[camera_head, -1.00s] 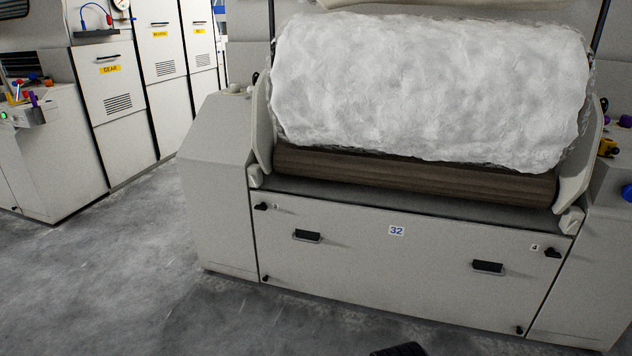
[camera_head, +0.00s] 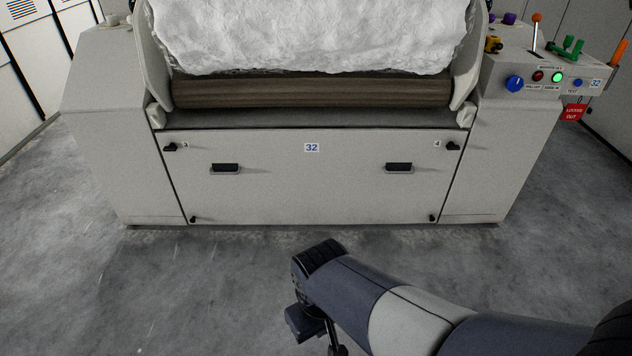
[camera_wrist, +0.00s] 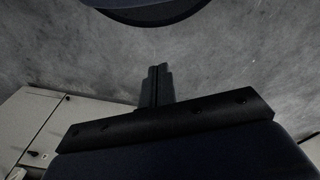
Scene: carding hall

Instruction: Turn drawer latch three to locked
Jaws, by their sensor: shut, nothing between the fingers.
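A matching latch (camera_head: 453,146) marked 4 sits at the upper right corner. My gripper shows in the wrist view (camera_wrist: 157,85), its two dark fingers shut together with nothing between them, over grey floor. In the head view my arm stands in front of the machine, low and right of latch three, well apart from it; the fingertips are not clear there.
A control panel (camera_head: 545,84) juts out at the right. The floor (camera_head: 150,290) before the machine is clear.

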